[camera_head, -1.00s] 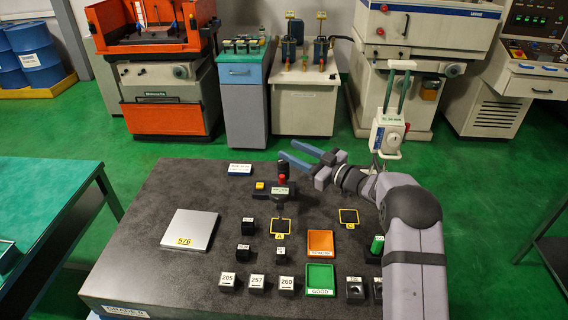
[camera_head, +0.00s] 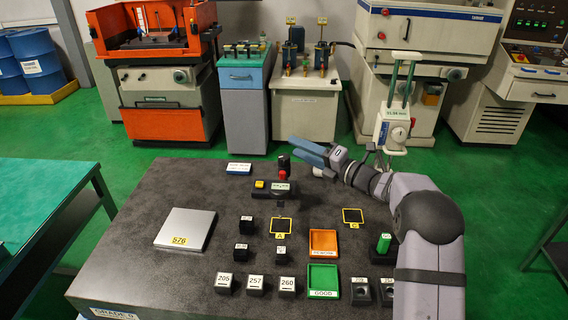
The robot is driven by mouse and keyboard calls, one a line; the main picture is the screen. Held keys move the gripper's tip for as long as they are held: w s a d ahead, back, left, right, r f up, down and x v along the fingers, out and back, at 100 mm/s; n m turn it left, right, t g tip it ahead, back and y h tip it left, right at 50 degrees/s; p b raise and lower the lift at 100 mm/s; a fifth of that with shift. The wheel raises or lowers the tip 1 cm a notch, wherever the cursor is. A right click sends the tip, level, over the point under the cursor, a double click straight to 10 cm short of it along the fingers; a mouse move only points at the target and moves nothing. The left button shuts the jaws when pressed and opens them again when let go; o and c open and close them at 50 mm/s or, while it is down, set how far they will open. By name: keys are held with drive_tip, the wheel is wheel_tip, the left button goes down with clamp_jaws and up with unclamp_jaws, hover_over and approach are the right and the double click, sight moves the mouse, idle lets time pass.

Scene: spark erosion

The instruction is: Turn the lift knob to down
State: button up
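My gripper (camera_head: 292,147) is above the back of the dark stone plate, with its blue fingers pointing left. The fingers show as two separate bars with a narrow gap and nothing visible between them. A white box with a small display and a round knob (camera_head: 398,134) on its front stands to the right of my gripper, behind my wrist. A small dark device with a black and red upright piece (camera_head: 283,168) and a yellow button (camera_head: 259,184) stands below and left of the fingers. No knob marking for lift or down is readable.
The stone plate (camera_head: 130,260) carries a silver block (camera_head: 185,229), several black labelled blocks, an orange tray (camera_head: 324,242) and a green tray (camera_head: 323,280). A green piece (camera_head: 384,243) stands near my arm.

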sight(289, 160)
drive_tip(key=f+n+b, duration=0.1)
drive_tip(key=f+n, duration=0.1)
drive_tip(key=n, duration=0.2)
drive_tip(key=f+n+b, duration=0.1)
drive_tip(key=f+n, duration=0.1)
drive_tip(key=n, duration=0.2)
drive_tip(key=s+d+f+n+b, duration=0.1)
drive_tip(key=n, duration=0.4)
drive_tip(key=shift+f, duration=0.4)
drive_tip(key=shift+a+r, duration=0.1)
drive_tip(key=shift+a, duration=0.15)
drive_tip(key=p+x, duration=0.2)
drive_tip(key=x, duration=0.3)
drive_tip(key=shift+p+x, duration=0.6)
drive_tip(key=shift+x, duration=0.4)
drive_tip(key=c, duration=0.8)
